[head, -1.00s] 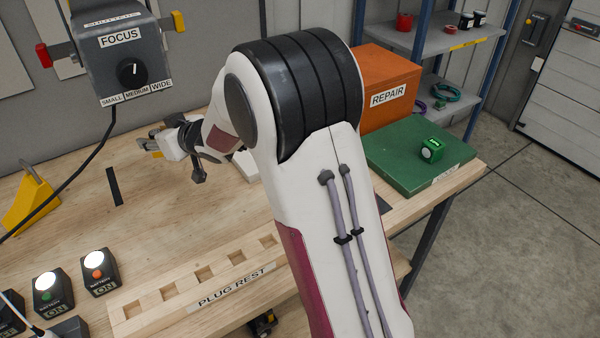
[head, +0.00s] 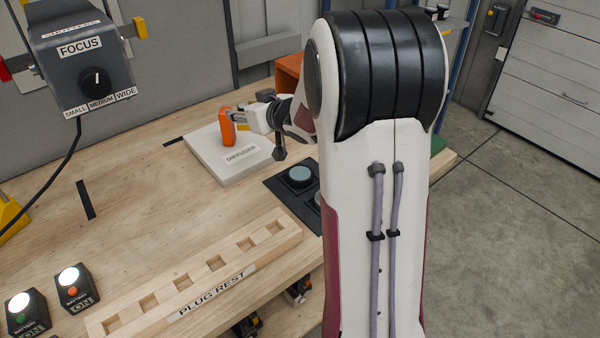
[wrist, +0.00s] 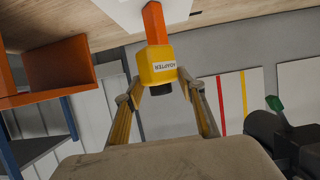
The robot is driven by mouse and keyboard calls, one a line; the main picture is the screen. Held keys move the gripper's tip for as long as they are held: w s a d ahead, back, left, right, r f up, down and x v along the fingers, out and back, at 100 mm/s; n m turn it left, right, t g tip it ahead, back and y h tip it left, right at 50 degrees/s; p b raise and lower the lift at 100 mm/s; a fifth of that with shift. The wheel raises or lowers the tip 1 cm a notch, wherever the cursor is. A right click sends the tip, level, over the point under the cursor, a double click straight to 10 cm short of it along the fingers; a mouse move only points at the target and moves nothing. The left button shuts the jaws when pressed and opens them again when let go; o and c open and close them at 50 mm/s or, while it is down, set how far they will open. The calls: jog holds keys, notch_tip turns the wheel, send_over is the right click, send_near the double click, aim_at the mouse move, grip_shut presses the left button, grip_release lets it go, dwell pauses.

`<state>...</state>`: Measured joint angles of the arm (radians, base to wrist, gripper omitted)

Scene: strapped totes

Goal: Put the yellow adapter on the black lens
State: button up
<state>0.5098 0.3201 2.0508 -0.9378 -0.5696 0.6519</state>
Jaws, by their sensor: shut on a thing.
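A yellow piece labelled ADAPTER (wrist: 163,66) sits between the fingers of my gripper (wrist: 166,92) in the wrist view, with a black end towards the palm. An orange part reaches from it towards the white board; whether they are joined I cannot tell. In the head view my gripper (head: 238,121) is shut at this orange part (head: 227,128), above or on the white DIFFUSER board (head: 205,166); I cannot tell if it touches. A dark round lens-like piece with a bluish top (head: 300,176) stands on a black mat (head: 277,184) to the right. Another is partly hidden by my arm.
The wooden PLUG REST (head: 205,280) lies in front, with several empty slots. Two lit battery boxes (head: 77,284) stand at the left. The grey FOCUS box (head: 85,70) is at the upper left. An orange box (head: 288,75) is partly hidden behind my arm. The middle bench is clear.

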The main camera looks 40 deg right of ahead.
jog(key=s+d+f+m+h, duration=0.1)
jog(key=s+d, duration=0.7)
jog(key=s, duration=0.4)
jog(key=shift+f, duration=0.2)
send_over(301, 173)
jog(key=shift+f, duration=2.9)
jog(key=shift+f, duration=0.1)
jog(key=shift+f, duration=2)
jog(key=shift+f, duration=0.1)
